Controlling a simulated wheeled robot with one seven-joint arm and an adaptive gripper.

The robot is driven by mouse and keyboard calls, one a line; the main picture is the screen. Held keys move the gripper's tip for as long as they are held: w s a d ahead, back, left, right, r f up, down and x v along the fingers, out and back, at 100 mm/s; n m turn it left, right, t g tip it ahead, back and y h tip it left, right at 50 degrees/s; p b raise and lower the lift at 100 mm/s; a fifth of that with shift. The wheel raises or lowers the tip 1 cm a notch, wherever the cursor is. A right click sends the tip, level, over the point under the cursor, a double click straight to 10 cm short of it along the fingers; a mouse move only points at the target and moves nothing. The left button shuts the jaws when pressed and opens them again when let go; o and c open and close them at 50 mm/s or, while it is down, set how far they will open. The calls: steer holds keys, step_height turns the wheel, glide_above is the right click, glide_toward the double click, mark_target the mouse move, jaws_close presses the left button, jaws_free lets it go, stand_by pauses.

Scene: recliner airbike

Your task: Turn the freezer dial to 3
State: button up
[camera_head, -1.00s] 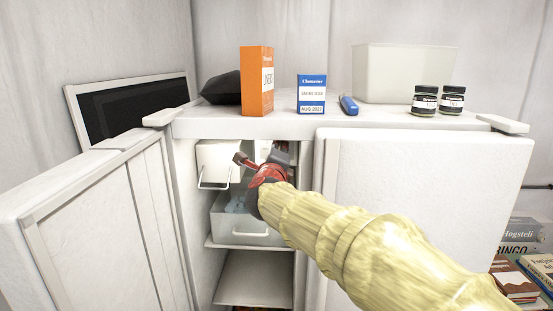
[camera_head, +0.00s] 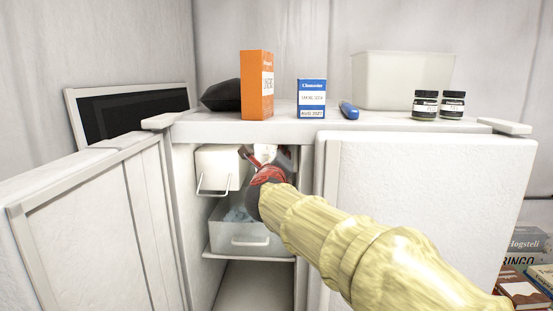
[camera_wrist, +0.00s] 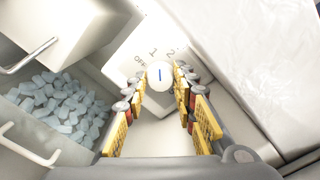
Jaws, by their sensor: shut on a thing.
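The freezer dial (camera_wrist: 160,75) is a small round white knob with a blue mark, in the wrist view. It sits on a white panel (camera_wrist: 124,65) printed with OFF, 1 and 2; I cannot see a 3. The blue mark runs nearly upright in the picture, toward the space between 1 and 2. My gripper (camera_wrist: 161,78) is shut on the dial, one fingertip on each side. In the head view my gripper (camera_head: 262,163) reaches inside the upper part of the open freezer and hides the dial.
A white drawer box (camera_head: 219,168) is close left of my gripper. A clear bin (camera_head: 250,240) of ice sits below. Boxes and jars (camera_head: 425,105) stand on top.

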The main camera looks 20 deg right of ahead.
steer(key=m+b, duration=0.2)
steer(key=m, duration=0.1)
steer(key=shift+f, duration=0.15)
steer(key=shift+b, duration=0.3)
steer(key=m+b, duration=0.3)
steer(key=shift+m, duration=0.4)
